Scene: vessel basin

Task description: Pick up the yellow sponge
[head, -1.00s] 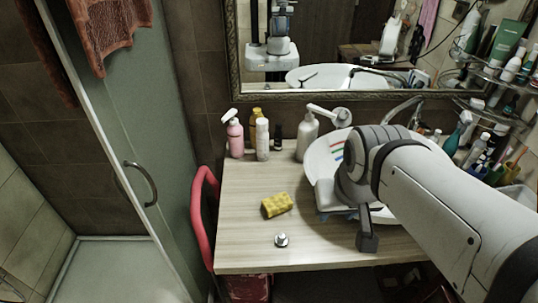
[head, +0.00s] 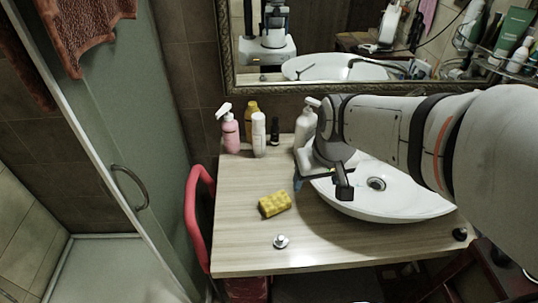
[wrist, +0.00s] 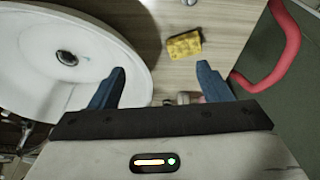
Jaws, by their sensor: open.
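The yellow sponge (head: 275,204) lies on the wooden counter (head: 240,238), left of the basin. It also shows in the wrist view (wrist: 184,45), beyond the fingertips and between them, nearer the right one. My gripper (wrist: 160,80) is open and empty, with two blue fingers apart. In the head view, my gripper (head: 299,184) is above the counter by the basin's left edge, to the right of and above the sponge; its fingers are mostly hidden there.
The white basin (head: 425,210) stands right of the sponge. A small metal stopper (head: 281,241) lies in front of it. A pink spray bottle (head: 230,133), white bottle (head: 258,135) and white pump bottle (head: 304,128) stand at the back. A red rail (head: 194,215) borders the counter's left side.

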